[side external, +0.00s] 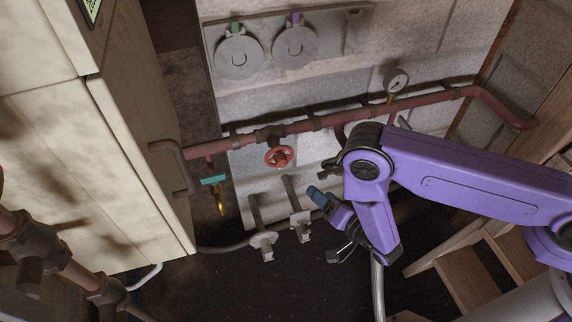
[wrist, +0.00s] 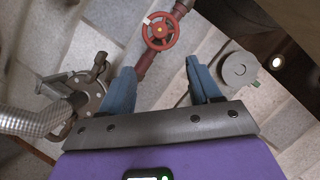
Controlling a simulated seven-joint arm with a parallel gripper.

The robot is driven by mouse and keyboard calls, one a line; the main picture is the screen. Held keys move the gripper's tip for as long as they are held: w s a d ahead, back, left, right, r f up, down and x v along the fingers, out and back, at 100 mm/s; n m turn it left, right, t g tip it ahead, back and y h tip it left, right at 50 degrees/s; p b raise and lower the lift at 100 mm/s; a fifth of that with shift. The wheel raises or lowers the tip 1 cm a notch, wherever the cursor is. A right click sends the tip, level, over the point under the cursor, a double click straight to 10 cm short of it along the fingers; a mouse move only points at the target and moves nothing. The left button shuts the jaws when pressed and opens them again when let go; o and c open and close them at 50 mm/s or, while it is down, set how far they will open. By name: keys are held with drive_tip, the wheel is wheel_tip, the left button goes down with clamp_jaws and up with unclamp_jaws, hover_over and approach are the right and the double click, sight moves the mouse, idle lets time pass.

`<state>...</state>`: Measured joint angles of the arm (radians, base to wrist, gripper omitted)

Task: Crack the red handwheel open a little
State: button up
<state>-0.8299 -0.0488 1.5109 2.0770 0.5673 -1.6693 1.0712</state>
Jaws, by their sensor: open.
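The red handwheel (side external: 279,157) sits on a valve below the rust-red pipe on the block wall. In the wrist view the handwheel (wrist: 173,35) is at the top, beyond the fingertips, with a small yellow hub. My gripper (side external: 316,195) is below and to the right of the handwheel in the side view, apart from it. In the wrist view my gripper (wrist: 158,77) has its two blue fingers spread wide, with nothing between them. Neither finger touches the wheel.
A teal-handled brass tap (side external: 215,184) hangs left of the wheel. Two wall pipe stubs (side external: 263,241) (side external: 300,222) are near my gripper. A gauge (side external: 396,80) tops the pipe. A pale cabinet (side external: 125,135) stands left, wooden steps (side external: 470,275) right.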

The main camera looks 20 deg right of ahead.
sight(284, 163)
drive_tip(key=x, duration=1.7)
drive_tip(key=shift+w+d, duration=0.1)
drive_tip(key=shift+w, duration=0.1)
drive_tip(key=c, duration=1.1)
